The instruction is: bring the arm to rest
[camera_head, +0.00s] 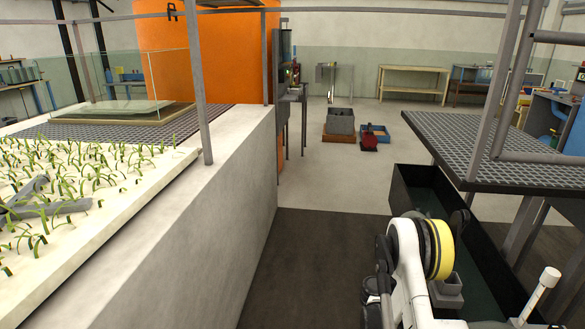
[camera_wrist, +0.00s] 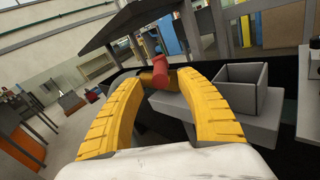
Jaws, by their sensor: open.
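My gripper (camera_wrist: 163,80) shows in the wrist view as two yellow ribbed fingers, spread apart with a gap between the tips. Nothing is visibly held between them. A red cylinder-like piece (camera_wrist: 160,66) appears in line with the gap, seemingly beyond the tips; I cannot tell how far. I cannot clearly make out the fingers in that view.
A dark open trough (camera_head: 480,255) lies close beside my arm, with a grated platform (camera_head: 475,145) above it. A pale wall (camera_head: 215,230) with a bed of green shoots (camera_head: 90,180) stands left. A grey open box (camera_wrist: 240,85) is right of the fingers. The middle floor (camera_head: 335,185) is clear.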

